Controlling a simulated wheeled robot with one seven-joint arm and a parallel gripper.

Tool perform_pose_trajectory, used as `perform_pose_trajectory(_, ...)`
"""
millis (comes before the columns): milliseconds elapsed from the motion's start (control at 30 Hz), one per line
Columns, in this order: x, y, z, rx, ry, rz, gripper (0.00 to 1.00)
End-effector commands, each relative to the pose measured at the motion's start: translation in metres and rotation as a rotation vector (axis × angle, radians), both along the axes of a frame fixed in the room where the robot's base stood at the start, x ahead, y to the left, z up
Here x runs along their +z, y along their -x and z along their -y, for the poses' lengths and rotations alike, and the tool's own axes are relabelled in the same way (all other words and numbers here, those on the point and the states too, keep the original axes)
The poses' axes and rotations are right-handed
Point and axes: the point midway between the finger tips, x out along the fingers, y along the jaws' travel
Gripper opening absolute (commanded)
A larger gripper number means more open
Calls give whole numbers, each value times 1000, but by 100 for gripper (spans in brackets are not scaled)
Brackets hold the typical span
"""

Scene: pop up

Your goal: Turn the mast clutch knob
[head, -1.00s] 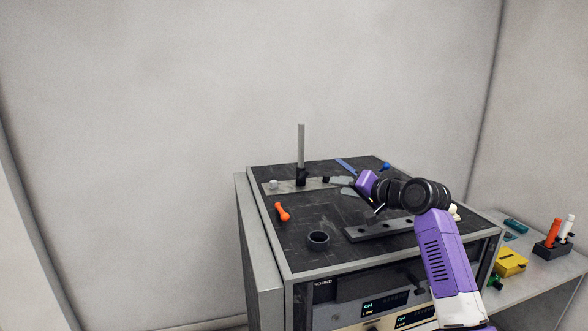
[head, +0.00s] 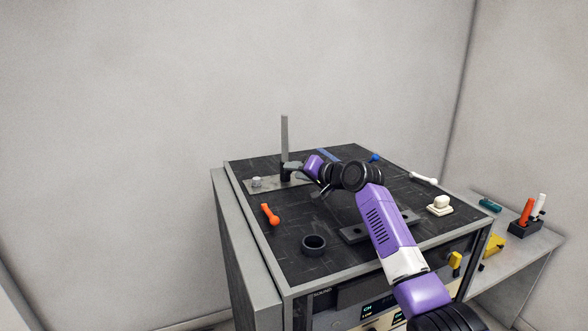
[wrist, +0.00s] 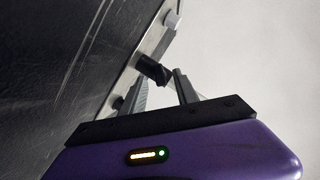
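The mast (head: 285,137) is a thin grey post standing upright at the back left of the black bench top, on a pale metal plate (head: 270,185). A dark collar at the mast's foot is partly hidden by my gripper (head: 298,174) in the head view. In the wrist view, a black cylindrical knob (wrist: 153,69) sticks out by the plate, just beyond and roughly between the fingertips. My gripper's fingers (wrist: 161,76) are apart with nothing held. I cannot tell whether a finger touches the knob.
A small pale knob (head: 256,182) sits at the plate's left end. An orange handle (head: 270,214), a black ring cup (head: 314,245) and a white block (head: 440,205) are on the top. A side shelf (head: 525,247) holds tools. The wall is close behind.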

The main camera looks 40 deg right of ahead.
Motion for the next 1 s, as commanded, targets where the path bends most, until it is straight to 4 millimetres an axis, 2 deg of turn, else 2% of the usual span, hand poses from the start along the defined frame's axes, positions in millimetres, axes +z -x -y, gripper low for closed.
perform_pose_trajectory(200, -3, -11, 0, 0, 1, 0, 36)
perform_pose_trajectory(467, -4, -12, 0, -1, 0, -1, 36)
perform_pose_trajectory(667, -4, -12, 0, -1, 0, -1, 1)
perform_pose_trajectory(1000, -4, -12, 0, -1, 15, -5, 0)
